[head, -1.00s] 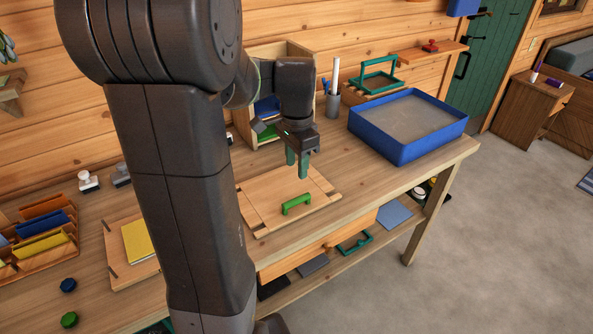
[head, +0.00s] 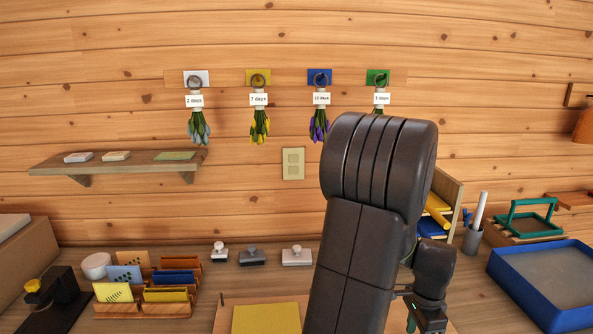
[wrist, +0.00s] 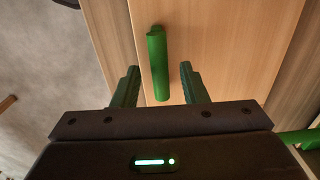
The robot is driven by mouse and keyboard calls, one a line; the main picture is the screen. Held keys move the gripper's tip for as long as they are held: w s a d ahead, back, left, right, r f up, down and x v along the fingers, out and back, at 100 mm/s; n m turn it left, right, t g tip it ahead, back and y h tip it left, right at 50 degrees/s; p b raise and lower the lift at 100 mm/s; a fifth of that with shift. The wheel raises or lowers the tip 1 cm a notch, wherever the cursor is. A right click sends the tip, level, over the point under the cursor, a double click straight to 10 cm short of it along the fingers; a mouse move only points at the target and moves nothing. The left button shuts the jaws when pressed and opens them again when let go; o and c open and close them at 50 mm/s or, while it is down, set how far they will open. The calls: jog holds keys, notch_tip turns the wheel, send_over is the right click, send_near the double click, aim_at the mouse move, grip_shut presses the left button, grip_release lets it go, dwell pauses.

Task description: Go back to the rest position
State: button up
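My gripper (head: 428,318) is at the lower right of the head view, partly cut off by the bottom edge, below my dark arm. In the wrist view my gripper (wrist: 158,72) is open, with its two dark green fingers apart and nothing held between them. A green handle (wrist: 158,65) on a pale wooden board (wrist: 215,50) appears between and beyond the fingers. I cannot tell the exact gap from the fingers to the handle.
The bench holds a card rack (head: 150,309), several stamps (head: 253,257), a yellow sheet (head: 266,318) and a blue tray (head: 552,285). Herb bunches (head: 260,125) hang on the wall beside a shelf (head: 120,163). My arm hides part of the bench.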

jog(key=shift+f, duration=0.65)
jog(key=shift+r, duration=2.45)
jog(key=shift+f, duration=0.1)
